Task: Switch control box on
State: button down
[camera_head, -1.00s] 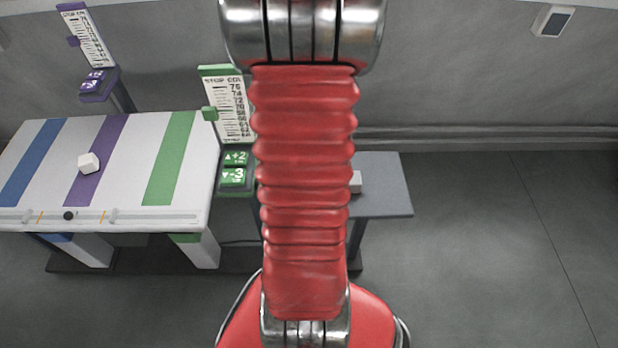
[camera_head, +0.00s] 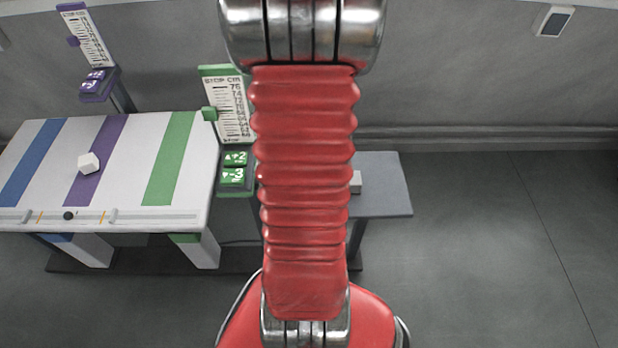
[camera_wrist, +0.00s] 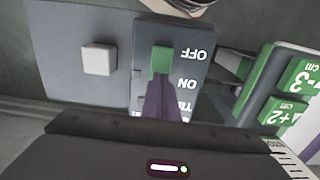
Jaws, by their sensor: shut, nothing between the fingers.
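The control box (camera_wrist: 195,28) is a dark grey panel in the wrist view, with upside-down labels OFF, ON and a partly hidden one starting TIM. Its green switch knob (camera_wrist: 161,60) sits beside the OFF label (camera_wrist: 197,54). My gripper (camera_wrist: 163,82) is shut and empty, its dark purple fingertips at the knob's lower edge in the picture, near the ON label (camera_wrist: 187,84). I cannot tell whether they touch it. The fingers cover part of the panel below. In the head view my red arm hides the control box and gripper.
A white block (camera_wrist: 98,59) rests on the grey side table (camera_head: 388,182) left of the box in the wrist view. Green +2 and -3 buttons (camera_head: 234,167) are close by. A striped table (camera_head: 143,165) bears a white cube (camera_head: 89,162). The floor at right is clear.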

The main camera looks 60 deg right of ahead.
jog(key=shift+f, duration=0.75)
dwell(0.8)
jog(key=shift+r, duration=3.5)
